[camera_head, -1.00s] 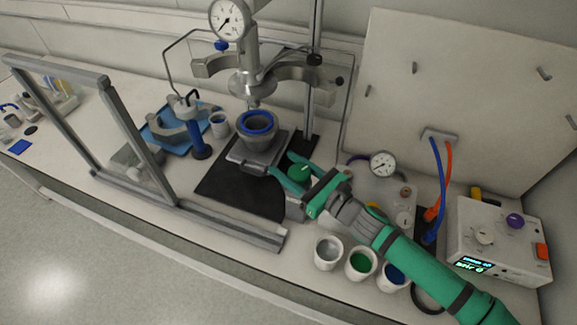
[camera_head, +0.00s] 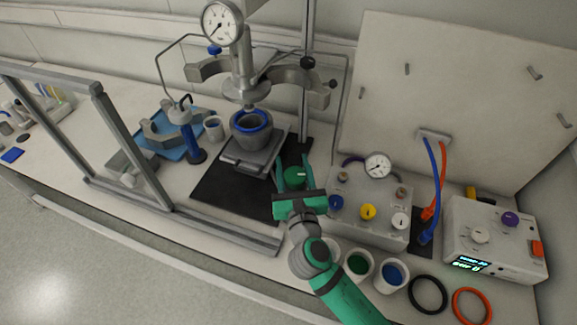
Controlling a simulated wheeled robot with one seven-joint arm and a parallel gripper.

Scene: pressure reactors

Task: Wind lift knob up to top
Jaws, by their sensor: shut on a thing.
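The green lift knob (camera_head: 294,175) sits at the right side of the lift platform (camera_head: 236,158), with a pale mark on its top. My gripper (camera_head: 293,177) has one finger on each side of the knob and is shut on it. The grey vessel (camera_head: 251,140) with a blue ring at its rim stands upright on the platform. The steel reactor head (camera_head: 246,91) hangs above the vessel, and a gap shows between them.
A control block (camera_head: 370,222) with coloured knobs and a gauge is right of my gripper. Cups (camera_head: 358,264) stand beside my arm. A grey frame (camera_head: 134,142) is at the left, and a white control box (camera_head: 493,240) is at the far right.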

